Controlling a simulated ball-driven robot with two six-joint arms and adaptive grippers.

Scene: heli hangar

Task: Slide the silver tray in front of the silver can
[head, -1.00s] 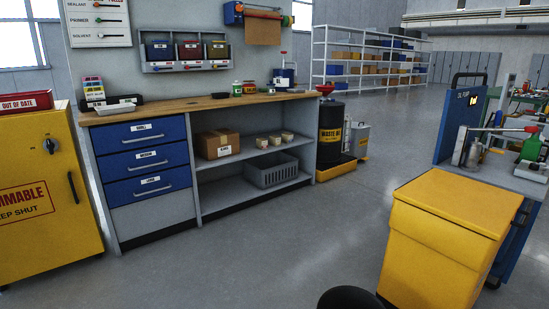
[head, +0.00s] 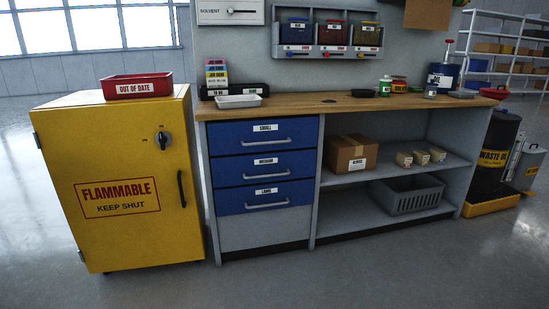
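A small silver tray (head: 238,101) sits on the left part of the wooden worktop, close to its front edge. A small silver can (head: 430,91) appears to stand on the right part of the worktop, beside other containers; it is too small to make out well. The tray is well to the left of the can. Neither of my grippers shows in the head view.
The workbench (head: 350,104) has blue drawers and open shelves below. A yellow flammables cabinet (head: 120,180) with a red box (head: 137,86) on top stands left. A black waste-oil drum (head: 494,150) stands right. The foreground floor is clear.

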